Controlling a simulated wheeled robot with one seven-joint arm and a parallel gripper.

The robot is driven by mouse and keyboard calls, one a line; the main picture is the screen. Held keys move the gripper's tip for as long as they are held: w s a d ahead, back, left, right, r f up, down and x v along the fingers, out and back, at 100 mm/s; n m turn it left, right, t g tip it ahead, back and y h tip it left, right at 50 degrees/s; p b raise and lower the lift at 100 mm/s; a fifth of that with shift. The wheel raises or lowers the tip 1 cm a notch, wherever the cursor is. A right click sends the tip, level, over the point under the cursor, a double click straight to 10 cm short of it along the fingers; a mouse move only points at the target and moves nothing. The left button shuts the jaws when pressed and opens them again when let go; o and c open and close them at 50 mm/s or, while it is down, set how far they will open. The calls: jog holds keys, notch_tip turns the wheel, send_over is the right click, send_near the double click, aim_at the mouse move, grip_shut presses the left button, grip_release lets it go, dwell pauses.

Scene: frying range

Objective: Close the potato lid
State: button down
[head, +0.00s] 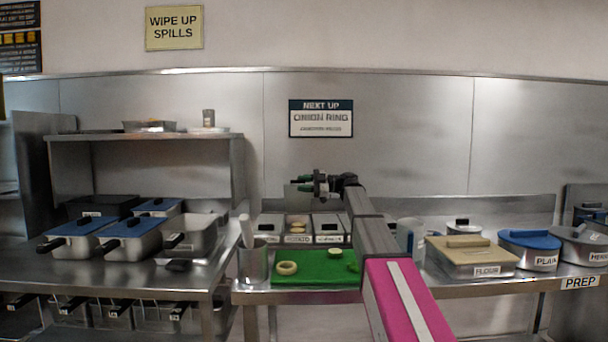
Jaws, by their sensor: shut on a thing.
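Three steel bins stand in a row behind the green board. The middle one (298,239) is open, with pale pieces inside; its small label is hard to read but seems to say potato. A grey panel (293,198), which looks like its lid, stands raised above and behind this bin. My arm hides part of the area to the right.
The left bin (267,226) and right bin (328,225) look covered. The green board (315,276) carries onion rings or slices. A clear container (252,264) stands left of it. A flour box (472,258) and lidded pots stand at right.

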jog(key=s+f, duration=0.4)
jog(key=f, duration=0.2)
jog(key=shift+s, duration=0.1)
dwell(0.4)
jog(key=c, duration=0.9)
grip_release()
jog(key=d, duration=1.1)
jog(key=shift+a, duration=0.15)
